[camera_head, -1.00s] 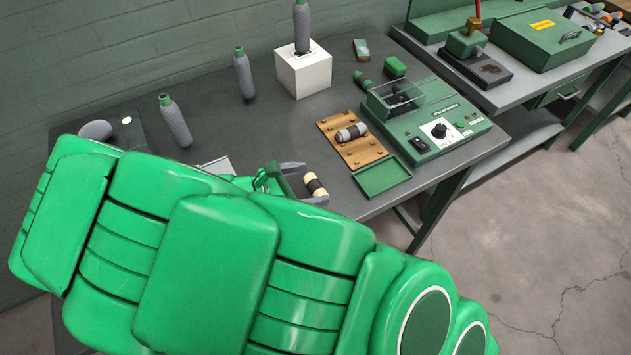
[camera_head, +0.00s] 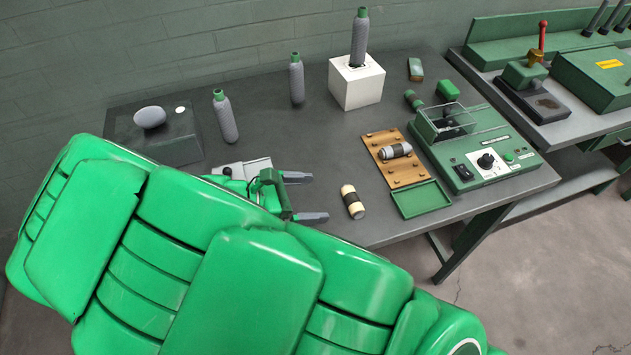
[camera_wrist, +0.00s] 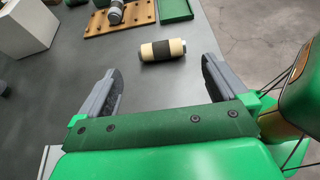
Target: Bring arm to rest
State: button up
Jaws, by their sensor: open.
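My gripper (camera_head: 308,198) is open and empty above the front part of the grey workbench (camera_head: 270,125). Its two grey fingers point right in the head view; in the wrist view the gripper (camera_wrist: 160,85) shows both fingers wide apart. A cream roll with a dark middle band (camera_head: 352,201) lies on the bench just beyond the fingertips, apart from them. It also shows in the wrist view (camera_wrist: 163,50). My large green arm covers the lower left of the head view and hides the bench's near left part.
A wooden pegboard (camera_head: 398,172) holds a grey roll (camera_head: 396,151). Beside it are a green tray (camera_head: 421,199) and a green machine with a clear cover (camera_head: 480,160). Grey bottles (camera_head: 225,118) (camera_head: 297,80) and a white block (camera_head: 356,84) bearing another bottle stand at the back.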

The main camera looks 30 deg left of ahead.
jog(key=w+d+r+m+g+h, duration=0.1)
jog(key=d+r+m+g, duration=0.3)
jog(key=d, duration=0.7)
jog(key=w+d+r+m+g, duration=0.2)
jog(key=d+r+m+g, duration=0.15)
jog(key=d, duration=0.65)
jog(key=s+d+r+m+g+y, duration=0.2)
jog(key=s+d+r+m+y, duration=0.1)
jog(key=s+d+m+y, duration=0.2)
jog(key=s+d+r+m+g+y, duration=0.2)
jog(key=s+d+m+y, duration=0.3)
jog(key=s+d+m, duration=0.4)
jog(key=d+m, duration=0.1)
jog(key=m, duration=0.4)
jog(key=shift+r, duration=0.4)
jog(key=shift+d, duration=0.1)
